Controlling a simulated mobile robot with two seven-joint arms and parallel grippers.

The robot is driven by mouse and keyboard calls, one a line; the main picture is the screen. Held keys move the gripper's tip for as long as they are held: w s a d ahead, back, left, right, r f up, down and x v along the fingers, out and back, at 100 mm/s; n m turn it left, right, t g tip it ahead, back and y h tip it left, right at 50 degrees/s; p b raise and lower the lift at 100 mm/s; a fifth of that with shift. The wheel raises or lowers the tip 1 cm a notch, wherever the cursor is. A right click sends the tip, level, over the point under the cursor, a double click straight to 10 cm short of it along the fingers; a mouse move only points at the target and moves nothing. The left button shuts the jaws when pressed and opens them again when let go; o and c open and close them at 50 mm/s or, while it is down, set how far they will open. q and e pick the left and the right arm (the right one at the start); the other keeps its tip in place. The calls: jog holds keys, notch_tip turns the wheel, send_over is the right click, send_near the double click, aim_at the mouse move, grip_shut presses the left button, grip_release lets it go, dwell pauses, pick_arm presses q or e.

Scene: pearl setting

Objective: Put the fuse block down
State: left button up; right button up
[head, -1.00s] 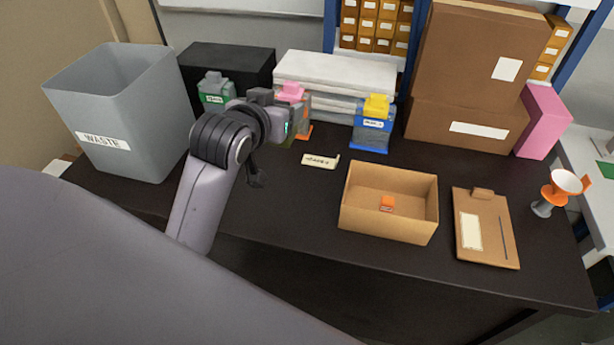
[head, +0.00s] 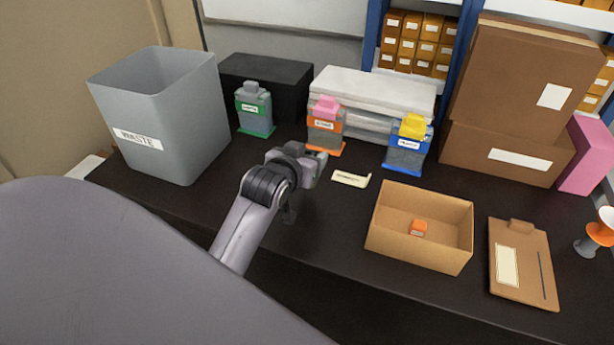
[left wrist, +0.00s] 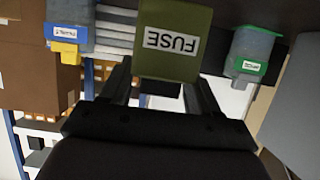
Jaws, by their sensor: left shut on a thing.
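My left gripper (left wrist: 160,92) is shut on the fuse block (left wrist: 188,66), an olive-green block with a white FUSE label that looks upside down in the left wrist view. In the head view my left gripper (head: 312,172) is over the dark table, in front of the orange-based bin and left of the small cream label card (head: 351,179). The fuse block is mostly or wholly hidden behind the gripper there. Whether it touches the table cannot be told. My right gripper is not in view.
Bins with green (head: 254,110), orange-pink (head: 325,125) and blue-yellow (head: 407,146) parts stand behind. A grey waste bin (head: 165,105) is left. An open carton (head: 418,250) holding a small orange block (head: 418,228) and a clipboard (head: 522,265) are right. Bare table lies around the card.

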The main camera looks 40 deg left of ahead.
pick_arm(q)
jog(key=shift+f+b, duration=0.3)
jog(key=shift+f, duration=2.35)
jog(key=shift+f, duration=0.15)
jog(key=o, duration=1.1)
